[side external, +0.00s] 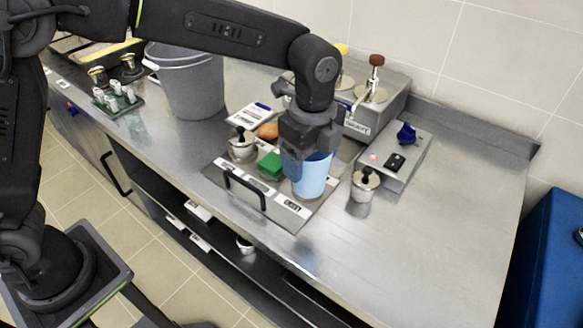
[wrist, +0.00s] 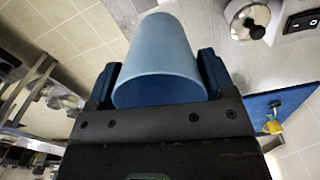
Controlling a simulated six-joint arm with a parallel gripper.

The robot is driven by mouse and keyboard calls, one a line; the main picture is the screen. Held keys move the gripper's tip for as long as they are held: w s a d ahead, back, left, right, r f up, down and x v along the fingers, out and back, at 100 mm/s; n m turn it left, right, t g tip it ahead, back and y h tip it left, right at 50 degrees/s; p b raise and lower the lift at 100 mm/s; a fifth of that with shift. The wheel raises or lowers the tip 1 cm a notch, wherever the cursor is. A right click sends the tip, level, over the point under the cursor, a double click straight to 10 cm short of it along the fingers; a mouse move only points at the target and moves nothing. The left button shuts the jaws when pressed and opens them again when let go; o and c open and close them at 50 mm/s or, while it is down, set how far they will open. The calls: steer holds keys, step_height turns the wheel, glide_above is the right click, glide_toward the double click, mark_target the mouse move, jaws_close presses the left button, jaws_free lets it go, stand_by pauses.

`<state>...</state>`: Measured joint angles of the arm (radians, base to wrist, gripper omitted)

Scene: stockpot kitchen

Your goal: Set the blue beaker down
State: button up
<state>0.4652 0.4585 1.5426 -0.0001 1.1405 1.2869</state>
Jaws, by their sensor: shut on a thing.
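The light blue beaker (side external: 313,177) is between the fingers of my gripper (side external: 306,160) in the side view. It looks upright, over the right end of a metal tray (side external: 287,209) with a black handle. Whether its base touches the tray I cannot tell. In the wrist view the beaker (wrist: 158,62) fills the middle, with the dark blue fingers of my gripper (wrist: 160,85) closed on both sides of it. The far side of the beaker is hidden.
A green block (side external: 271,166) and a lidded metal pot (side external: 242,146) are left of the beaker. Another lidded pot (side external: 363,184) stands close on the right, beside a control box (side external: 396,155). A grey bucket (side external: 190,82) stands at back left. The counter's right part is clear.

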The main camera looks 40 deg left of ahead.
steer(key=w+a+n, duration=0.1)
steer(key=w+a, duration=0.1)
steer(key=a, duration=2)
steer(key=s+a+n, duration=0.1)
steer(key=s+a, duration=0.4)
steer(key=a, duration=0.5)
steer(key=s+a, duration=0.6)
steer(key=a, duration=0.5)
steer(key=shift+w+d+f, duration=1.35)
steer(key=shift+w+f, duration=0.05)
steer(key=shift+f, duration=0.4)
steer(key=shift+w+d+f, duration=1.3)
steer(key=shift+w+f, duration=0.05)
steer(key=shift+f, duration=0.4)
steer(key=shift+w+d+f, duration=1.35)
steer(key=shift+w+f, duration=0.05)
steer(key=shift+f, duration=0.4)
steer(key=shift+f, duration=0.15)
steer(key=o, duration=0.9)
